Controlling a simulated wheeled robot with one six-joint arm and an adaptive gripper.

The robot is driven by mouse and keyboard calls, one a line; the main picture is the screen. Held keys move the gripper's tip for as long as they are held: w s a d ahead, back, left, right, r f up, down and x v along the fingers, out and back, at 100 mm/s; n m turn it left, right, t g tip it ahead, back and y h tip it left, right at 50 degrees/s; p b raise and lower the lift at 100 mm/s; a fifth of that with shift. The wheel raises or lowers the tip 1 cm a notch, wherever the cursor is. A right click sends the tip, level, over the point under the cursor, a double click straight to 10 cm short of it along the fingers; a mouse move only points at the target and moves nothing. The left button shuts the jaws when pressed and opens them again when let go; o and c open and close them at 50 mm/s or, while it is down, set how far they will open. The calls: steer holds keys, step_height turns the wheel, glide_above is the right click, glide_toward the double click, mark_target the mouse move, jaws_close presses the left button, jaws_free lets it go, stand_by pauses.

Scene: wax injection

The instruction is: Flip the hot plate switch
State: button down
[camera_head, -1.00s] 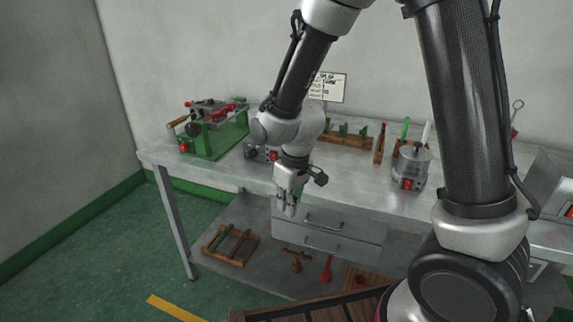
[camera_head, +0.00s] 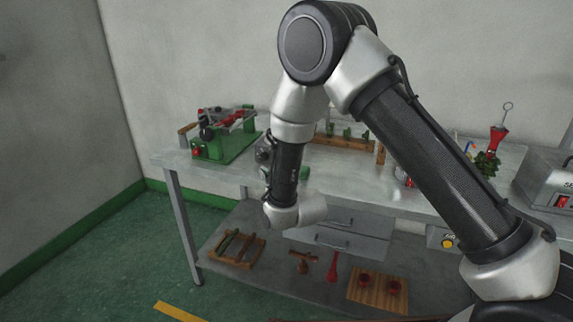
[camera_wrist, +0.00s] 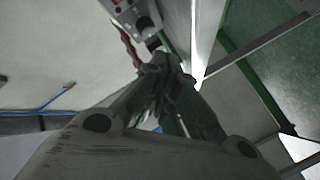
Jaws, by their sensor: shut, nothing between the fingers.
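In the wrist view my gripper (camera_wrist: 165,65) has its fingers together with nothing between them. Just beyond the fingertips, at the top, is part of a grey unit (camera_wrist: 128,12) with a red switch at the picture edge and dark knobs; it looks like the hot plate. The fingertips appear apart from it. In the head view my forearm hides most of my gripper and that spot on the table; a dark part shows left of the forearm. Another device (camera_head: 402,176) with a red switch (camera_head: 411,183) is mostly hidden behind my upper arm.
A green machine (camera_head: 225,140) stands at the left of the metal table (camera_head: 345,182). A wooden rack (camera_head: 345,141) is at the back. A grey box (camera_head: 548,182) with a red switch is at far right. Drawers (camera_head: 340,238) and a lower shelf with wooden items are below.

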steer(key=shift+w, duration=0.1)
stand_by(0.3)
steer(key=shift+w+d+f, duration=0.2)
steer(key=shift+w+d, duration=0.3)
steer(key=shift+w, duration=0.85)
steer(key=shift+w+d+f, duration=0.2)
steer(key=shift+w+d, duration=0.25)
steer(key=shift+w, duration=0.85)
steer(key=shift+w+d+f, duration=0.2)
steer(key=shift+w+d, duration=0.3)
steer(key=shift+w, duration=0.85)
steer(key=shift+w, duration=0.1)
steer(key=shift+w+d, duration=0.15)
steer(key=shift+w, duration=0.15)
steer(key=shift+w+d, duration=0.1)
steer(key=shift+w, duration=0.15)
steer(key=shift+s, duration=0.15)
steer(key=shift+s+a, duration=0.25)
steer(key=shift+s, duration=0.3)
